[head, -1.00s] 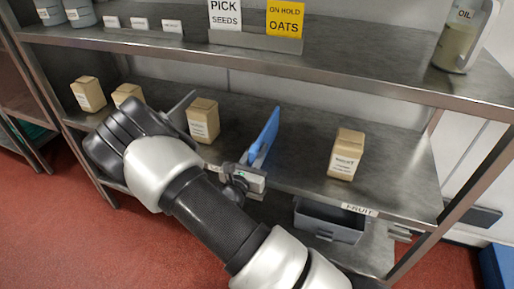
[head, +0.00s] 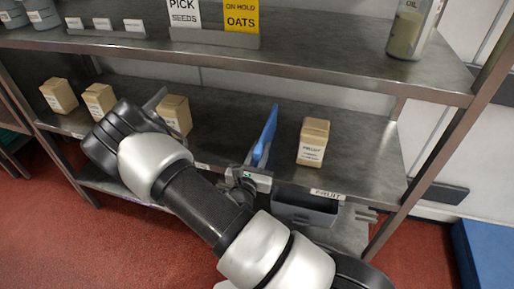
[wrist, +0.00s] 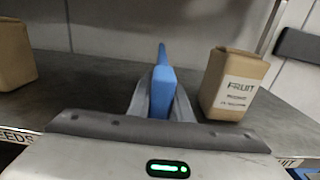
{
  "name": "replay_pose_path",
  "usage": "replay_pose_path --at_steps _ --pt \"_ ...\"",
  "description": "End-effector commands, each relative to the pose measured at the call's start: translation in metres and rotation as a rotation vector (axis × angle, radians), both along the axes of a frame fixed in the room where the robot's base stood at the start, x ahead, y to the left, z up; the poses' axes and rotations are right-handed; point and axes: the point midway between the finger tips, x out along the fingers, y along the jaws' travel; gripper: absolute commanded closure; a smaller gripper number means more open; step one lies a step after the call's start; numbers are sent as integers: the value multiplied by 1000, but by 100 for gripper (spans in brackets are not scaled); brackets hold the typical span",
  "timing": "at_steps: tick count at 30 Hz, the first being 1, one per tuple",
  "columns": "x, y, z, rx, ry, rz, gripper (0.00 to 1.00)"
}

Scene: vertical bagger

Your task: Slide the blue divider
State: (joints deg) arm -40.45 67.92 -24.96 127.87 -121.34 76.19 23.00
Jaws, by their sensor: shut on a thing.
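The blue divider (head: 265,136) stands upright on the middle shelf, running from front to back. My gripper (head: 252,178) is at the shelf's front edge, at the divider's near end. In the wrist view my gripper (wrist: 161,100) has its two fingers on either side of the blue divider (wrist: 162,88), shut on it. The FRUIT box (head: 313,143) stands to the right of the divider with a small gap; it also shows in the wrist view (wrist: 234,85).
A tan box (head: 175,115) stands left of the divider beside a grey divider (head: 154,102), with bare shelf between. More boxes (head: 98,100) stand farther left. A shelf with signs (head: 214,20) runs above. A grey bin (head: 305,208) sits below.

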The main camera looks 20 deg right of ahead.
Motion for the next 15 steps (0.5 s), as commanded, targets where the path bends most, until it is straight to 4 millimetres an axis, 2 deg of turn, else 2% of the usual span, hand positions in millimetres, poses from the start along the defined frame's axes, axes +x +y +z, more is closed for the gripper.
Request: replay_pose_path --at_steps 7,8,10,15 --pt "-1 1 -2 1 3 1 100" --pt "-1 1 -2 1 3 1 76" --pt "-1 0 -1 1 3 1 64" --pt "0 0 -1 0 1 0 62"
